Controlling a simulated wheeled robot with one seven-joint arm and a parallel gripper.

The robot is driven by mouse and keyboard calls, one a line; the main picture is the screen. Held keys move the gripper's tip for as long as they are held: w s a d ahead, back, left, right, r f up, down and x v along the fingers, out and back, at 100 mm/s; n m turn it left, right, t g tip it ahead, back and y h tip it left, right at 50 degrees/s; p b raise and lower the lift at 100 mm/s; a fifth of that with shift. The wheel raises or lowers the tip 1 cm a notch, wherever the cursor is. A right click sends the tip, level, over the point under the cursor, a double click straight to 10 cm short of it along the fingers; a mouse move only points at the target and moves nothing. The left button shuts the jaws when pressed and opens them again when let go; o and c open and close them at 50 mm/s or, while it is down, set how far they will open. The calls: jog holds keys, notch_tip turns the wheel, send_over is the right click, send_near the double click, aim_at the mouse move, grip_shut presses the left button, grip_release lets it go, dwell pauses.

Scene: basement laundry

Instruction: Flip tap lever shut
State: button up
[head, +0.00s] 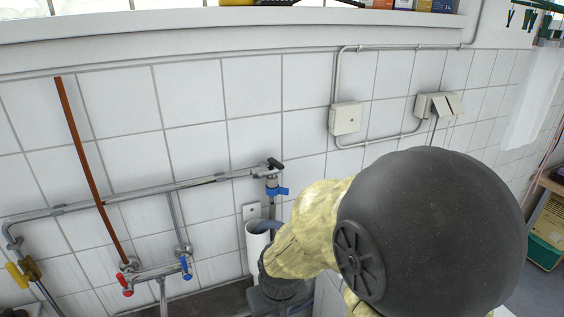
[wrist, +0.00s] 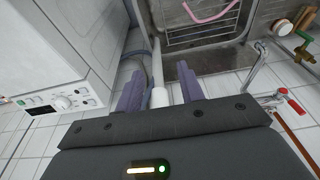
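Several tap handles show on the wall pipes in the head view. A blue lever (head: 278,190) sits below a black handle (head: 275,164) at the right end of the long pipe. A mixer tap has a red handle (head: 125,284) and a blue handle (head: 186,267). A yellow lever (head: 17,275) is at the far left. My gripper (wrist: 160,90) shows two purple fingers spread apart in the wrist view, with a white pipe (wrist: 159,97) seen beyond the gap. A red tap handle (wrist: 291,97) is right of the fingers. My fingers are hidden in the head view.
A white washing machine (wrist: 60,65) stands left of my fingers in the wrist view. A sink basin (wrist: 205,52) lies beyond them. A white upright pipe (head: 257,238) stands close to my arm.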

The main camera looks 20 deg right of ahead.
jog(key=w+d+r+t+h+p, duration=0.1)
jog(key=w+d+r+t+p, duration=0.1)
jog(key=w+d+r+t, duration=0.35)
jog(key=w+d+r+t+p, duration=0.2)
jog(key=w+d+t, duration=0.1)
jog(key=w+d, duration=0.45)
notch_tip(320, 180, up, 10)
jog(key=d+n+t+y+p, duration=0.2)
jog(key=t+y+p, duration=0.1)
jog(key=t+y, duration=0.2)
jog(key=shift+s+d+r+n+t+p, duration=0.3)
jog(key=shift+d+t+p, duration=0.1)
jog(key=shift+t, duration=0.35)
jog(key=shift+w, duration=0.1)
